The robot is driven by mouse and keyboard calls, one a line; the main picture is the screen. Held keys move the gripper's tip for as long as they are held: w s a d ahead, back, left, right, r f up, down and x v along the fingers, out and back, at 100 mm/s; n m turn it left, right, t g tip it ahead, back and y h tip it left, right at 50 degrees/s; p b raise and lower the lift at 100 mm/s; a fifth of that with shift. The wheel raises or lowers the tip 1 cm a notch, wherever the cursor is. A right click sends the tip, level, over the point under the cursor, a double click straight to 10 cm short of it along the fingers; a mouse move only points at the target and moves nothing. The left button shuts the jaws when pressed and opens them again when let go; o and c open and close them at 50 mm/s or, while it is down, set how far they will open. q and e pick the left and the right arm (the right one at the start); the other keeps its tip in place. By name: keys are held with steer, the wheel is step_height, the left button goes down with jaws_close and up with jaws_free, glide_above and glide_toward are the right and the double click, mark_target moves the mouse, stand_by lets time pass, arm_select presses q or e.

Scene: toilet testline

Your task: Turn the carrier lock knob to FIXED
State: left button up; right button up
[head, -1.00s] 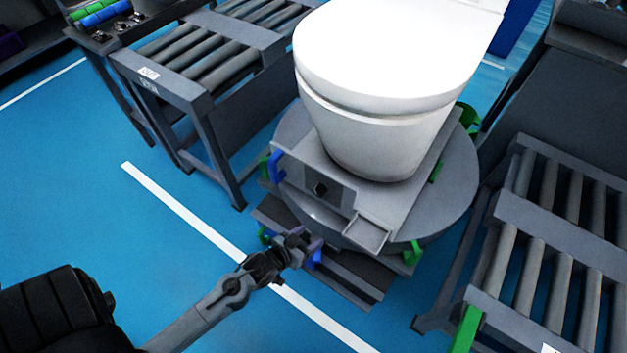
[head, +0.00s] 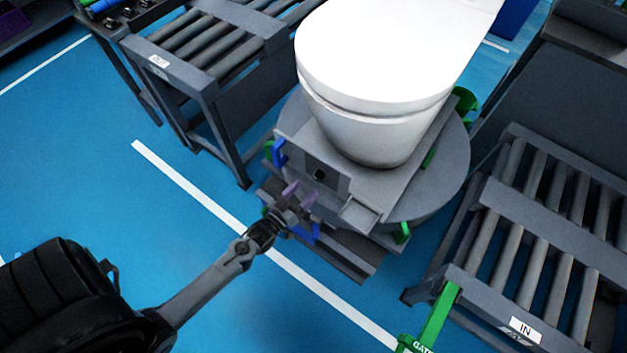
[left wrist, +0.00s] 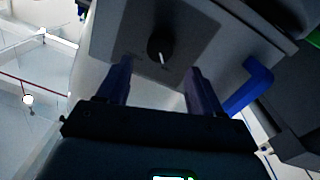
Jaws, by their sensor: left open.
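The carrier lock knob (head: 319,175) is a small dark round knob on the grey front panel of the carrier, below the white toilet (head: 378,80). In the left wrist view the knob (left wrist: 160,48) shows a white pointer line aimed downward, slightly right; the panel lettering is too dark to read. My left gripper (head: 300,192) is open and empty, just in front of and below the knob, apart from it. In the left wrist view its two purple fingers (left wrist: 160,82) stand either side below the knob. My right gripper is not in view.
A blue handle (head: 279,153) stands left of the knob on the panel, and a small open tray (head: 359,214) juts out to its right. Roller conveyors flank the round turntable (head: 440,185). A green gate post (head: 432,318) is at front right.

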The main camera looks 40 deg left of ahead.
mark_target(316, 178)
arm_select(q)
steer(key=shift+w+a+b, duration=0.1)
steer(key=shift+w+b, duration=0.5)
steer(key=shift+w, duration=2.25)
steer(key=shift+c, duration=0.3)
steer(key=c, duration=1)
